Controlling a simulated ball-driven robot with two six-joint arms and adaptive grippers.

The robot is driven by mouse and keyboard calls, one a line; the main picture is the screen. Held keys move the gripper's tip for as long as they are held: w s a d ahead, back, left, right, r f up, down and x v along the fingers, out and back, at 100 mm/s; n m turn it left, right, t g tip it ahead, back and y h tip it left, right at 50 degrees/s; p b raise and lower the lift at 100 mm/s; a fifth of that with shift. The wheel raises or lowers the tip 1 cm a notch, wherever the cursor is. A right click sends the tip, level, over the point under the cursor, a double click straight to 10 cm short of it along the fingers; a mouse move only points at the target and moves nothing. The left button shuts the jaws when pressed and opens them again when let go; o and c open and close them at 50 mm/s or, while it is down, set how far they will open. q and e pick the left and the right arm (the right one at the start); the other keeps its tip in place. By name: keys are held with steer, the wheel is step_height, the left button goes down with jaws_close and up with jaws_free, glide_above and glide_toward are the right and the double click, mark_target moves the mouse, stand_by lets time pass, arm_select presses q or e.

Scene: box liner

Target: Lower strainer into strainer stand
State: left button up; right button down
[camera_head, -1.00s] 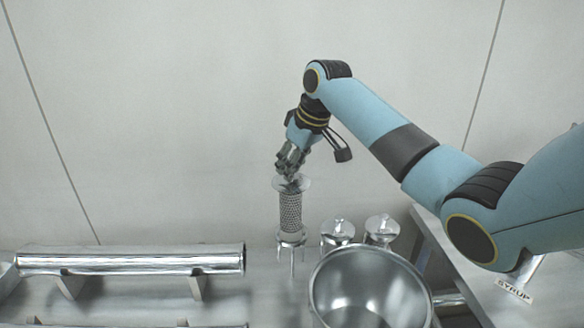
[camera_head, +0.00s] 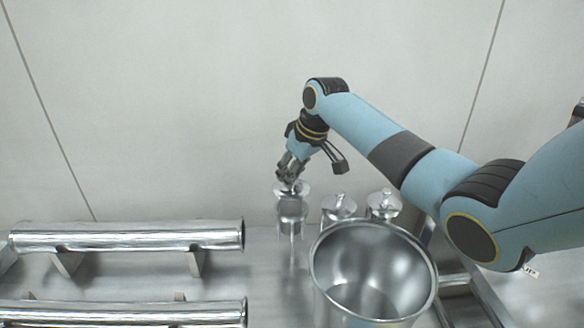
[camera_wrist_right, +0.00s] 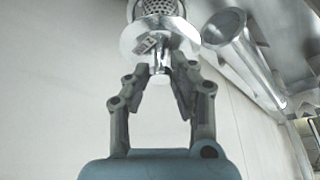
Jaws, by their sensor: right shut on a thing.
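The strainer is a metal mesh cylinder with a round flange (camera_head: 296,190) and a small knob on top. My right gripper (camera_head: 289,178) is shut on the knob and holds the strainer about upright. The strainer stand (camera_head: 291,214), a metal ring on legs, is directly below the flange. Most of the mesh is hidden, and the flange sits a little above the ring, so the mesh appears to be inside the stand. The right wrist view shows the flange (camera_wrist_right: 133,41) beyond the fingertips, with mesh behind it. My left gripper is out of view.
Long metal tubes (camera_head: 130,238) rest on supports at the left. A plain wall is behind.

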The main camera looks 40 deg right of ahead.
steer(key=shift+f+b, duration=1.1)
steer(key=shift+f, duration=1.35)
steer(key=shift+f, duration=0.3)
steer(key=c, duration=1.1)
jaws_free()
steer(key=shift+o, duration=0.2)
steer(key=shift+f, duration=0.1)
glide_toward(295, 188)
steer(key=shift+a+f, duration=0.1)
steer(key=shift+a, duration=0.05)
